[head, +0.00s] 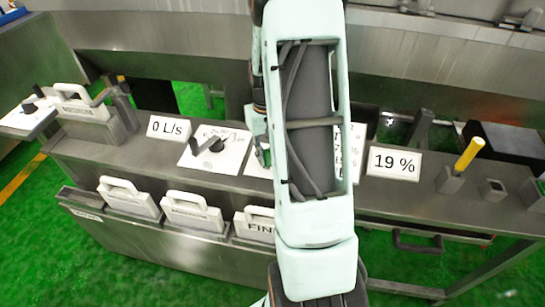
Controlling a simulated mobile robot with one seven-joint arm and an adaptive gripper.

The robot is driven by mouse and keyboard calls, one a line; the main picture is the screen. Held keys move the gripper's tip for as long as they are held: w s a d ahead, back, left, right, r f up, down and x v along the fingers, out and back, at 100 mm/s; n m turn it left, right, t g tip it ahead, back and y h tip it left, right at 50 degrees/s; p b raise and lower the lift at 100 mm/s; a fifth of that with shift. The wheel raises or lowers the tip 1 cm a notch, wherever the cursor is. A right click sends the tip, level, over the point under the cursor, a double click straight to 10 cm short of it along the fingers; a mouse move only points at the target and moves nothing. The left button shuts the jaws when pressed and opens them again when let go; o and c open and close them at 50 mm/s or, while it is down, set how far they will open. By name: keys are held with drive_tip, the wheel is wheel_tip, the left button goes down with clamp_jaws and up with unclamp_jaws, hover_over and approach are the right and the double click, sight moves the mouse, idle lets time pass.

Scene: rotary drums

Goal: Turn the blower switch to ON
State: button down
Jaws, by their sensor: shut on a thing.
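My pale green arm (315,140) crosses the middle of the head view from bottom to top and covers part of the console. My gripper and its fingertips do not show; only small dark and greenish parts show along the arm's left edge. A black rotary knob (216,145) on a white dial plate (228,160) stands left of the arm, with nothing touching it. Another white plate (258,166) is mostly hidden behind the arm. I cannot read which control is the blower switch, and its position is not visible.
The steel console (110,160) carries a "0 L/s" sign (169,128) and a "19 %" sign (394,163). A yellow-handled lever (470,154) stands at the right. White-handled pieces (193,212) line the front. Another black knob (38,92) is at far left. Green floor (60,250) is clear in front.

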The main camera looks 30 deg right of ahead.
drive_tip(key=w+m, duration=0.1)
drive_tip(key=a+m, duration=0.1)
drive_tip(key=m, duration=0.1)
drive_tip(key=w+m, duration=0.1)
drive_tip(key=m, duration=0.1)
drive_tip(key=shift+w+a+b, duration=0.3)
drive_tip(key=shift+b, duration=0.05)
drive_tip(key=shift+w+a+m, duration=0.1)
drive_tip(key=shift+w+m, duration=0.35)
drive_tip(key=shift+m, duration=0.5)
drive_tip(key=shift+w+m, duration=0.45)
drive_tip(key=shift+m, duration=0.5)
drive_tip(key=c, duration=1.7)
unclamp_jaws()
drive_tip(key=shift+c, duration=0.2)
drive_tip(key=shift+r, duration=0.1)
wheel_tip(320, 180, up, 12)
